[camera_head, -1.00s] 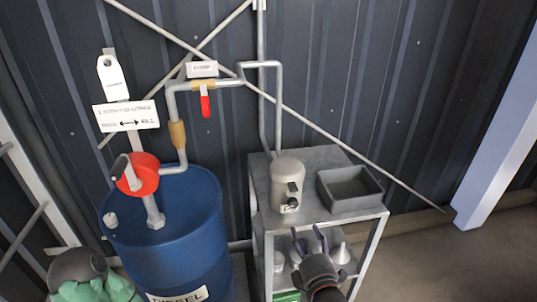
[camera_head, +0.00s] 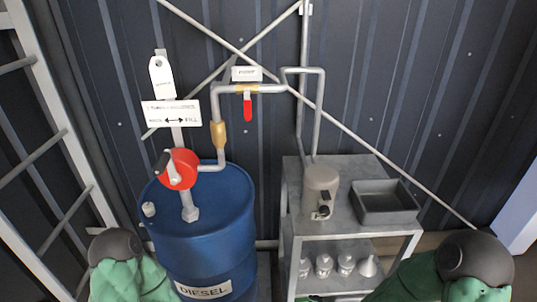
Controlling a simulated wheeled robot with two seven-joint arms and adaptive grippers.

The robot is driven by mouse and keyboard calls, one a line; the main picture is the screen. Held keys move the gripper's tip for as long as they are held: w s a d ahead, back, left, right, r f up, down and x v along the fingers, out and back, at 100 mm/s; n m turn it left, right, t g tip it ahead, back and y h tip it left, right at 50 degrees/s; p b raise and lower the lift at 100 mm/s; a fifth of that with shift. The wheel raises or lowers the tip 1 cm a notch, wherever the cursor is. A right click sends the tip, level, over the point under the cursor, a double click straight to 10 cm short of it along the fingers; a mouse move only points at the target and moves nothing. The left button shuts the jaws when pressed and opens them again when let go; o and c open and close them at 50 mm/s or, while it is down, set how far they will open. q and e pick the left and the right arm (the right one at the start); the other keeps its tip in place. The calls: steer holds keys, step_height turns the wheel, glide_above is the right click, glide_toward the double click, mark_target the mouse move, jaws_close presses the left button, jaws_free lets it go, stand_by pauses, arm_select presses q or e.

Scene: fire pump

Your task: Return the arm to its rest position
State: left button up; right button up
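Neither of my grippers shows in the head view. My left arm (camera_head: 125,270), with a dark round joint and a green cover, shows at the lower left edge. My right arm (camera_head: 472,262) shows at the lower right, in front of the right side of the metal shelf stand (camera_head: 349,240). Both hands are outside the picture, so whether they are open or shut is hidden.
A blue diesel drum (camera_head: 205,240) carries a red-wheeled pump (camera_head: 180,169). A pipe with a red valve handle (camera_head: 247,106) runs to the stand. A beige canister (camera_head: 320,188) and a grey tray (camera_head: 385,218) stand on top. Several small bottles and a funnel (camera_head: 367,265) sit below.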

steer(key=s+a+f+m+g+y+p, duration=0.1)
steer(key=s+a+f+m+g, duration=0.3)
steer(key=s+f+m+g, duration=0.3)
steer(key=s+f+m, duration=0.1)
steer(key=s+f, duration=0.4)
steer(key=s, duration=0.1)
steer(key=shift+s, duration=0.35)
